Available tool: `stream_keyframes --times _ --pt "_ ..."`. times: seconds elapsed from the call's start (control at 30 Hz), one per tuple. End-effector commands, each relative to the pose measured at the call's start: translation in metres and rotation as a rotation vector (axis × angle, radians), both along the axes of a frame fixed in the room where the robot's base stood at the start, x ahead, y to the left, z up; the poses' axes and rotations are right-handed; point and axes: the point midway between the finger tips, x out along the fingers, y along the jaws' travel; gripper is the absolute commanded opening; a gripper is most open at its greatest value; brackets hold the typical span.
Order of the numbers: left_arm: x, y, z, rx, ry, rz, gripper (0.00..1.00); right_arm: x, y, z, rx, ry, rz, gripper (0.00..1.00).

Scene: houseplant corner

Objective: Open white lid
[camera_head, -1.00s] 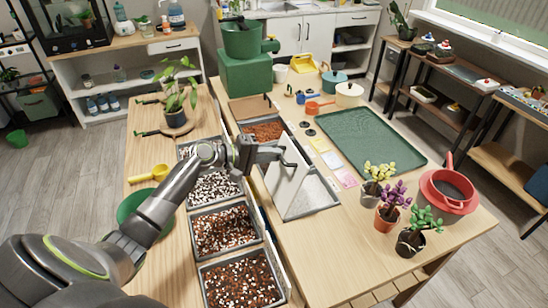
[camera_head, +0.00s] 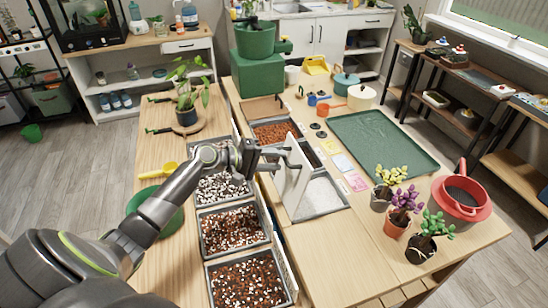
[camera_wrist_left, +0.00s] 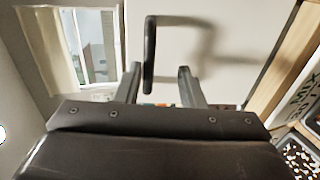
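The white lid (camera_head: 291,187) stands steeply raised over a grey bin (camera_head: 347,205) of white granules on the right-hand table. Its dark bar handle (camera_head: 291,150) is on the upper part of its left face. My left gripper (camera_head: 280,158) is at this handle, left of the lid. In the left wrist view the white lid (camera_wrist_left: 215,45) fills the background and the handle (camera_wrist_left: 150,55) stands nearer the left finger. The two fingers (camera_wrist_left: 163,85) are apart, with a gap between handle and right finger. Contact is unclear. My right gripper is not in view.
Bins of soil mix (camera_head: 230,230) line the left table's edge. A reddish pellet bin (camera_head: 275,132) lies behind the lid. A green tray (camera_head: 383,145) and potted plants (camera_head: 398,222) are right. The right-hand table's front is clear.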

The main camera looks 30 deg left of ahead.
Motion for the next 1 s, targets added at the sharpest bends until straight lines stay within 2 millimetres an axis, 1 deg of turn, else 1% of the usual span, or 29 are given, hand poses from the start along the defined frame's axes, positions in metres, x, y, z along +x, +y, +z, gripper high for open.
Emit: stream_keyframes --times 0.13,0.4,0.53,0.67,1.0 --pt "0.0 0.0 0.001 0.0 -0.001 0.001 0.33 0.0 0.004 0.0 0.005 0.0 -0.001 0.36" --pt "0.001 0.0 0.003 -0.001 -0.006 0.001 0.33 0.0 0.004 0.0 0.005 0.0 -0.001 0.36" --pt "-0.003 0.004 0.004 0.0 -0.007 0.002 0.33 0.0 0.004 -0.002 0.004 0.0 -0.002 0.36" --pt "-0.014 0.014 0.007 0.003 -0.007 0.002 0.33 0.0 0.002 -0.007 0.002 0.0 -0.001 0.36" --pt "-0.053 0.049 0.022 0.004 -0.004 0.0 0.33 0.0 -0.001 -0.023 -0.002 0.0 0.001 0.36"
